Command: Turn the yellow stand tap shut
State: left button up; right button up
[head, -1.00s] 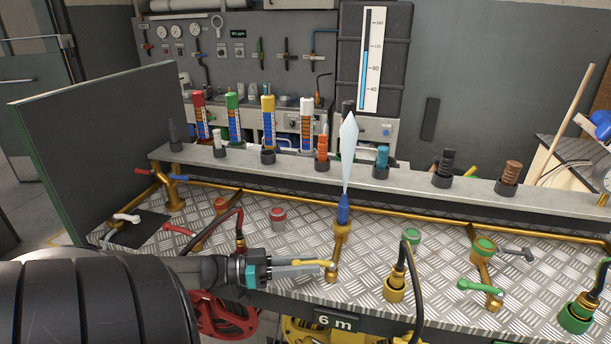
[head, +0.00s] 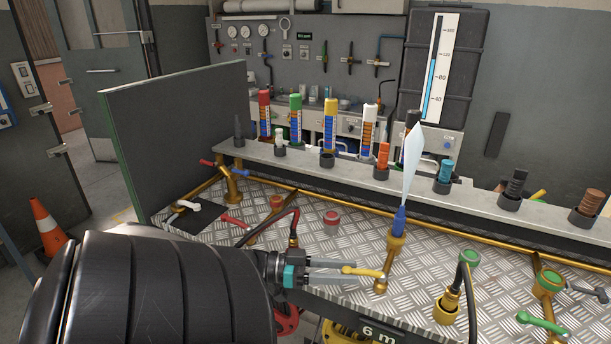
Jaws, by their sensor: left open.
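The yellow stand tap's lever (head: 366,272) sits on a brass stub at the front edge of the tread-plate bench and points left. Behind it a blue nozzle (head: 399,221) on a brass fitting sends up a pale jet (head: 412,165). My left gripper (head: 353,273) comes in from the left, open, with its two fingers apart. The free end of the yellow lever shows between the fingertips; I cannot tell whether they touch it. My right gripper is not in view.
A green lever (head: 542,322) and a black hose (head: 468,285) stand to the right. A red lever (head: 236,222) and a white lever (head: 188,206) lie at the left. A raised shelf (head: 340,171) carries coloured cylinders. An upright panel (head: 175,135) closes the left end.

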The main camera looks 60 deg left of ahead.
pick_arm(q)
jog(key=v, duration=1.3)
jog(key=shift+b, duration=0.3)
jog(key=shift+w, duration=0.1)
